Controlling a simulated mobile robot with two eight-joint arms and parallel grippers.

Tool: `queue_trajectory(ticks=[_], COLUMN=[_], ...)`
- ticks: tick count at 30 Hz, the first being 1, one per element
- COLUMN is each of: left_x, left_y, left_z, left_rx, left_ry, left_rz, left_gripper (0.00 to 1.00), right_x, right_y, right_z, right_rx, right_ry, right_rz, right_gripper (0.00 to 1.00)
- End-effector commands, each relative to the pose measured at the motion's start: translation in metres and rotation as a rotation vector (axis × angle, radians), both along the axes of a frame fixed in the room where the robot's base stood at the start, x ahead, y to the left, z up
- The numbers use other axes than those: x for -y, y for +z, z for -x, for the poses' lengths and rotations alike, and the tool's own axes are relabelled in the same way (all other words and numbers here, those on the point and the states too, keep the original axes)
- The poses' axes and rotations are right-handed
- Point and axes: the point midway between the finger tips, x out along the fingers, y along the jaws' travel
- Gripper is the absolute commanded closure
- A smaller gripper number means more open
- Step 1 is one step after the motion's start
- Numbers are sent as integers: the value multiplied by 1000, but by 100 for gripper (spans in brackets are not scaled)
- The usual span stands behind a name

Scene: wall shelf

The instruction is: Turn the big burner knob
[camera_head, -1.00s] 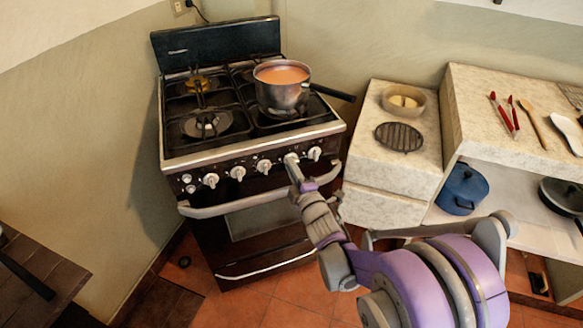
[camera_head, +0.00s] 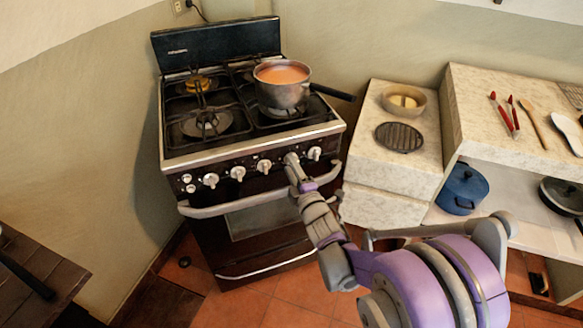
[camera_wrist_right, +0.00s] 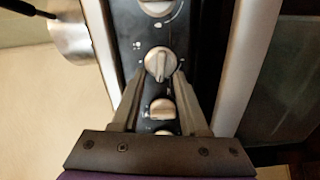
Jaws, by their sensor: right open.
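The stove's front panel has a row of pale round knobs. In the head view my right gripper (camera_head: 291,160) is at the front panel, over the knob second from the right, which it mostly hides. In the right wrist view a knob (camera_wrist_right: 160,64) with a raised grip bar lies between the tips of my open right gripper (camera_wrist_right: 158,78), with a finger on each side. I cannot tell whether the fingers touch it. No label shows which knob is for the big burner. My left gripper is out of view.
The stove (camera_head: 244,149) carries a pot (camera_head: 283,95) of orange liquid on a right burner, its handle pointing right. A handle bar (camera_head: 222,207) runs below the knobs. Other knobs, such as one at the right end (camera_head: 314,153), sit close by. A pale counter (camera_head: 378,167) stands to the right.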

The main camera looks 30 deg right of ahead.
Motion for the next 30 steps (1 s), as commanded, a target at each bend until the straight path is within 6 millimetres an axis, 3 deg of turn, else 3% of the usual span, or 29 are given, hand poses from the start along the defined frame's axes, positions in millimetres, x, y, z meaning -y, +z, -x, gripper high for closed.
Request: queue_trajectory(ticks=[7,15,21,30], left_x=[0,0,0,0], left_y=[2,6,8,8], left_z=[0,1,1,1], left_rx=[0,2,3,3], left_ry=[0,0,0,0], left_rz=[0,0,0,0], left_gripper=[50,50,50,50], right_x=[-2,-10,-15,-17], right_y=[0,1,0,0], right_z=[14,67,97,107], right_rx=[0,1,1,0], right_ry=[0,-1,0,0], right_rz=[0,0,1,0], right_gripper=[56,56,56,56])
